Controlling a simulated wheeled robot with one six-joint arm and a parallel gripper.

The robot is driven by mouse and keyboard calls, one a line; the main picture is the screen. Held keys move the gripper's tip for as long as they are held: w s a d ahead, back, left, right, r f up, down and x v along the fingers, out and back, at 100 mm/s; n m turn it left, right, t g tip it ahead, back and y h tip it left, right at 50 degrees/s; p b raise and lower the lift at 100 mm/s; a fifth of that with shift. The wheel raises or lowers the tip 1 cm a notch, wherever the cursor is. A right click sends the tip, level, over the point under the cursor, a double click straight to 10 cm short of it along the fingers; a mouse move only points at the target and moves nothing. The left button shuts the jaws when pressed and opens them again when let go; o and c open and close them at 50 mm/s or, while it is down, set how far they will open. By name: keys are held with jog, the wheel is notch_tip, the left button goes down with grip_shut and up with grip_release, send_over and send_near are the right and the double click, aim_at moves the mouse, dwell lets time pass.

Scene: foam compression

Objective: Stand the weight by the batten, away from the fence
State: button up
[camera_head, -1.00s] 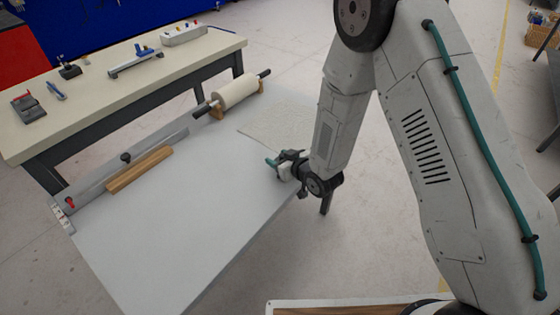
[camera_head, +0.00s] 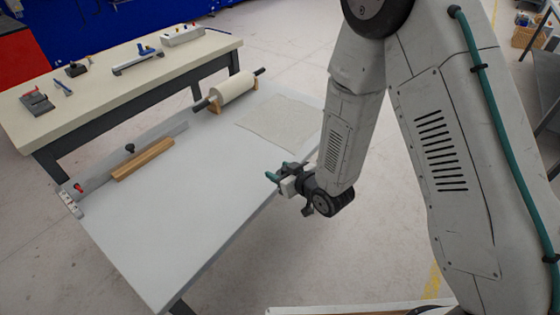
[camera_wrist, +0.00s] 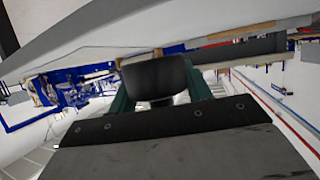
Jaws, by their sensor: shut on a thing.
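My gripper (camera_head: 279,171) is at the table's right edge, its teal fingers pointing left over the board. In the wrist view, my gripper (camera_wrist: 157,95) is shut on a dark, rounded block (camera_wrist: 153,78), apparently the weight. In the head view the block is hard to make out. The wooden batten (camera_head: 144,160) lies at the left side of the table, along the grey metal fence (camera_head: 96,183). A small black knob (camera_head: 130,148) stands at the fence, behind the batten. My gripper is well away from the batten and fence, across the bare tabletop.
The white table (camera_head: 190,225) is clear in its middle and front. A pale sheet (camera_head: 280,118) lies at the back right, near a roll on a stand (camera_head: 232,89). A cream workbench (camera_head: 110,60) with several tools stands behind. A red-marked part (camera_head: 76,189) sits at the near left corner.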

jog(key=shift+s+d+r, duration=0.1)
jog(key=shift+s, duration=0.25)
jog(key=shift+w+d, duration=0.1)
jog(key=shift+d, duration=0.4)
jog(key=w+d+m+t+h, duration=0.2)
jog(key=d+m+h, duration=0.5)
jog(key=d, duration=1.7)
jog(key=shift+w+f+m+t+h, duration=0.3)
jog(key=shift+w+f+t+h, duration=0.1)
jog(key=shift+t+h, duration=0.15)
